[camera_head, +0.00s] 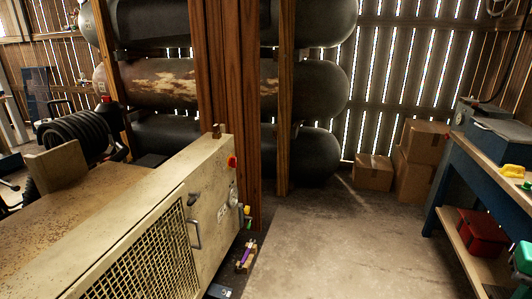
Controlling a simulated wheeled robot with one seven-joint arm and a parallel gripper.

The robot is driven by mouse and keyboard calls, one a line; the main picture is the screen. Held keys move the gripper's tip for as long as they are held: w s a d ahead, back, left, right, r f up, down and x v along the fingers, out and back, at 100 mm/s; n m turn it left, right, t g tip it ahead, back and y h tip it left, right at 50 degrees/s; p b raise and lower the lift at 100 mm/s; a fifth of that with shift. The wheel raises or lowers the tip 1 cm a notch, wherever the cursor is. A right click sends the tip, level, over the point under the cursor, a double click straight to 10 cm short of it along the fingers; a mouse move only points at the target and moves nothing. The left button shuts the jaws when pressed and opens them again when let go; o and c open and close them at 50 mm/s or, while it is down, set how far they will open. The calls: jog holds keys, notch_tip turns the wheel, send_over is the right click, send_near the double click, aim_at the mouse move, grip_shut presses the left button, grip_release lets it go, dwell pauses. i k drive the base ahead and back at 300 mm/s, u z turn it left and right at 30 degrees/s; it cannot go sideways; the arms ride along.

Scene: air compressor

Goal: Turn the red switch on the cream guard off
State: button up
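The cream guard (213,190) is a large worn metal housing at the lower left, with a mesh panel (150,262) and a grey handle (194,234). The red switch (232,162) is a small round red part near the top of the guard's far right end. It is seen from the side and is small, so I cannot tell its position. Nothing is touching it. My gripper does not show in this view.
A wooden post (232,90) stands behind the guard, before several large dark tanks (315,155). Open concrete floor (330,245) lies right of the guard. A blue workbench (460,190) stands at the right. Cardboard boxes (372,172) sit at the back. A purple-and-yellow item (246,255) lies low beside the guard.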

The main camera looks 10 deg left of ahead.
aim_at(232, 162)
jog(key=u, duration=0.25)
jog(key=i, duration=1.3)
jog(key=u, duration=0.6)
